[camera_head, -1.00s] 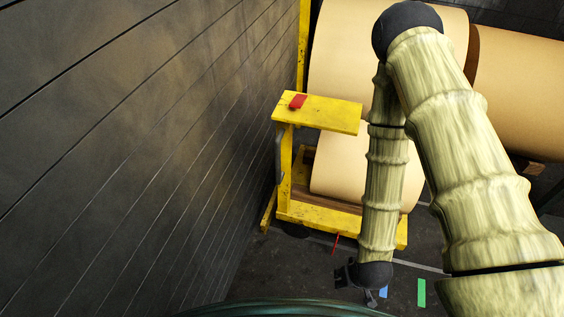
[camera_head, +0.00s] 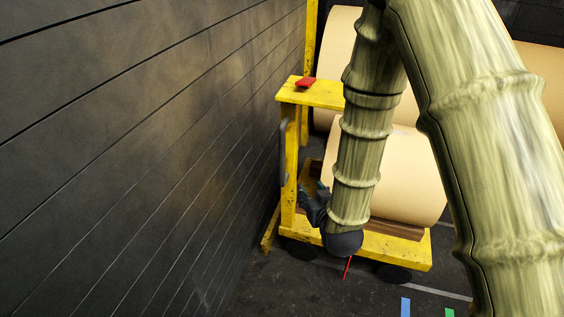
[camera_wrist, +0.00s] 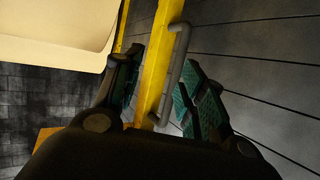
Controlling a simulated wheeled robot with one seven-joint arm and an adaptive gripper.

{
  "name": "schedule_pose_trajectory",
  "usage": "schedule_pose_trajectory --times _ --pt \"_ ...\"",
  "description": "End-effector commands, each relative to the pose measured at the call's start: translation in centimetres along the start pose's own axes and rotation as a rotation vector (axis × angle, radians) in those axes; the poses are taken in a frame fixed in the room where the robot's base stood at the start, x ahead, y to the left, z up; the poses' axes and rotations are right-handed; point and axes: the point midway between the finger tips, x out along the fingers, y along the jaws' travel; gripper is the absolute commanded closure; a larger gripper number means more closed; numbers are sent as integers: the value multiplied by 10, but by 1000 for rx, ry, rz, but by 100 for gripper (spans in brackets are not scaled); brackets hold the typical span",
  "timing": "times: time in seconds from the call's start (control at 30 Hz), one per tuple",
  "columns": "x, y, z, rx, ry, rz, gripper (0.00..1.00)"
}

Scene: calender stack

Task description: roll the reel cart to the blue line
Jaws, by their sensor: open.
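The reel cart (camera_head: 395,251) is a yellow frame on dark wheels, with a tan paper reel (camera_head: 400,175) on it. A grey bar handle (camera_head: 283,155) is fixed to its left yellow post (camera_head: 291,165); the handle also shows in the wrist view (camera_wrist: 178,70). My gripper (camera_head: 312,200) is low beside this post, partly hidden by my arm. In the wrist view my gripper (camera_wrist: 163,92) is open, with the post and handle showing between its teal-padded fingers; contact cannot be told.
A dark plank wall (camera_head: 150,150) runs close along the cart's left. A red pointer (camera_head: 347,267) hangs at the cart's front edge. A red item (camera_head: 305,82) lies on the top shelf. Larger rolls (camera_head: 540,75) stand behind.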

Motion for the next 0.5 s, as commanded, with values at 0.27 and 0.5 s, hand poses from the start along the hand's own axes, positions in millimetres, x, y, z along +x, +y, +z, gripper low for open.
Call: schedule_pose_trajectory --times 0.27,0.5 --pt "27 -29 -39 -36 245 -44 59" --pt "29 -45 -65 -51 362 -67 59"
